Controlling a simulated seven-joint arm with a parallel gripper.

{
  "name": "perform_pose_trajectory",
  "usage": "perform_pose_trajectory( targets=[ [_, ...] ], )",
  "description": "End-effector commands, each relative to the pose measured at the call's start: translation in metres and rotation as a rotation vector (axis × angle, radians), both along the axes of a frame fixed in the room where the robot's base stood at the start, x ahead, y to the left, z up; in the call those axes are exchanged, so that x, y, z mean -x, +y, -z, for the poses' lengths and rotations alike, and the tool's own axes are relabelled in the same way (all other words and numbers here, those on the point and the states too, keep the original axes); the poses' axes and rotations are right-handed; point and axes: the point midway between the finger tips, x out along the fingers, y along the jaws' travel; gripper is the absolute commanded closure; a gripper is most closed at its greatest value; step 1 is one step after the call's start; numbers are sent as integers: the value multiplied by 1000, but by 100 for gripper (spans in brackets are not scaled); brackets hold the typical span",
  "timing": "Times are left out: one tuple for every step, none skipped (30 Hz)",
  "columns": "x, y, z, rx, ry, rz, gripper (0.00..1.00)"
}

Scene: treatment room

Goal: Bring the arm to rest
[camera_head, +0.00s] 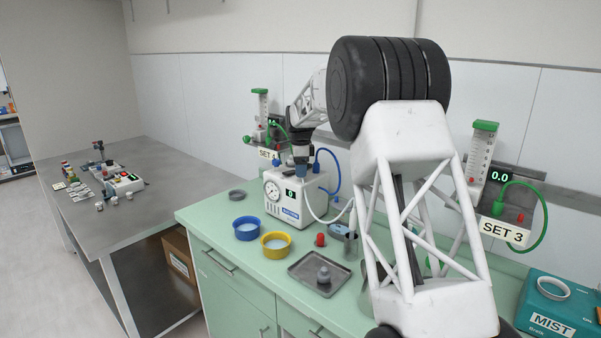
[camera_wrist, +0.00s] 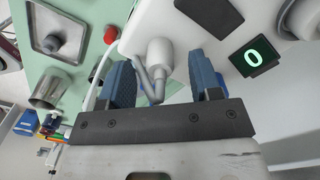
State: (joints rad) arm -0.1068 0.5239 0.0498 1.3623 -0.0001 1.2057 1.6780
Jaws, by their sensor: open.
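My gripper (camera_head: 302,163) is at the far end of my arm, over the top of the white suction machine (camera_head: 290,205). In the wrist view, my gripper (camera_wrist: 162,82) has its two blue fingers apart. A white knob-like fitting with grey prongs (camera_wrist: 160,52) shows between the fingers, on or near the machine's top. Nothing is visibly clamped; I cannot tell how close the fitting is to the fingers. The machine's green display (camera_wrist: 255,57) reads 0. My arm's large links hide part of the counter and wall.
On the green counter (camera_head: 210,215) stand a blue bowl (camera_head: 247,229), a yellow bowl (camera_head: 276,244), a red cap (camera_head: 320,240) and a metal tray (camera_head: 318,275) with a grey item. A teal MIST box (camera_head: 560,310) is at right. Wall flowmeters (camera_head: 481,150) flank my arm.

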Motion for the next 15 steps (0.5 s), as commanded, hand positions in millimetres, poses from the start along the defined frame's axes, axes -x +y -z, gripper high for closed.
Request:
perform_pose_trajectory(
  targets=[
    [0, 0, -3, 0, -1, 0, 42],
    [0, 0, -4, 0, -1, 0, 42],
    [0, 0, -6, 0, -1, 0, 42],
    [0, 0, -8, 0, -2, 0, 42],
    [0, 0, -9, 0, -2, 0, 42],
    [0, 0, -11, 0, -2, 0, 42],
    [0, 0, -13, 0, -2, 0, 42],
    [0, 0, -14, 0, -1, 0, 42],
    [0, 0, -16, 0, -1, 0, 42],
    [0, 0, -17, 0, -1, 0, 42],
    [0, 0, -19, 0, 0, 0, 42],
    [0, 0, -21, 0, 0, 0, 42],
    [0, 0, -22, 0, 0, 0, 42],
    [0, 0, -24, 0, 0, 0, 42],
    [0, 0, -25, 0, 0, 0, 42]
  ],
)
